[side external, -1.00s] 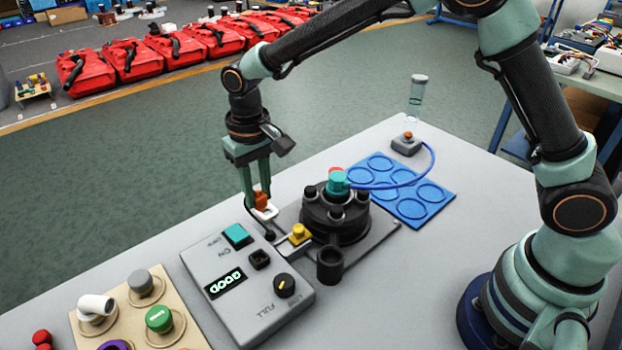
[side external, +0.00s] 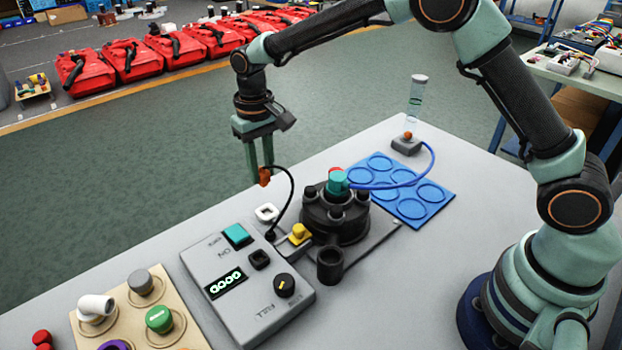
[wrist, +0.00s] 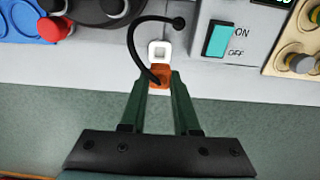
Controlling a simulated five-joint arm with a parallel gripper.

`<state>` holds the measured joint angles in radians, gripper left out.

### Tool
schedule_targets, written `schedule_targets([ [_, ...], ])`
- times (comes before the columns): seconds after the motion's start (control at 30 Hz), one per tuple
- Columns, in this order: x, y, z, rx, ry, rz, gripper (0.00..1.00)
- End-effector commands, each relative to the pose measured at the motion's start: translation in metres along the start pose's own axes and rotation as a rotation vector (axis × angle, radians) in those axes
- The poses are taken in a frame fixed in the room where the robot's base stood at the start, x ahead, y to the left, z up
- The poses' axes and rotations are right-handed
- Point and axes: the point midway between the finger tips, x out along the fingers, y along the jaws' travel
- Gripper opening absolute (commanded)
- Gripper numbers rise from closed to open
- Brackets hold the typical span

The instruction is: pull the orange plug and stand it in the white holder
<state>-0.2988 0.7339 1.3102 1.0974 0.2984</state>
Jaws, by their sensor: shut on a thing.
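The orange plug (side external: 264,177) is held between the fingertips of my gripper (side external: 259,172), which is shut on it. It hangs in the air above the table's far edge. The plug also shows between the fingers in the wrist view (wrist: 160,77). A black cord (side external: 292,190) arches from it down to a black round piece on the table. The white holder (side external: 258,213) is a small square ring on the table, below and apart from the plug. Its middle looks empty. In the wrist view the holder (wrist: 152,50) lies just beyond the plug.
A grey control box (side external: 225,265) with a teal switch and lit display stands in front of the holder. A yellow knob (side external: 299,233) sits between. A blue mat (side external: 412,190) lies farther right.

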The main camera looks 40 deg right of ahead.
Motion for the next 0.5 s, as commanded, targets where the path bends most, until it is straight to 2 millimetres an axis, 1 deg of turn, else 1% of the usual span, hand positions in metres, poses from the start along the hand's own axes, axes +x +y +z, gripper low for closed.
schedule_targets([
  [0.13,0.006,0.0,0.0,0.0,-0.002,0.001,0.0],
  [0.5,0.034,0.0,0.0,0.0,-0.002,0.001,0.0],
])
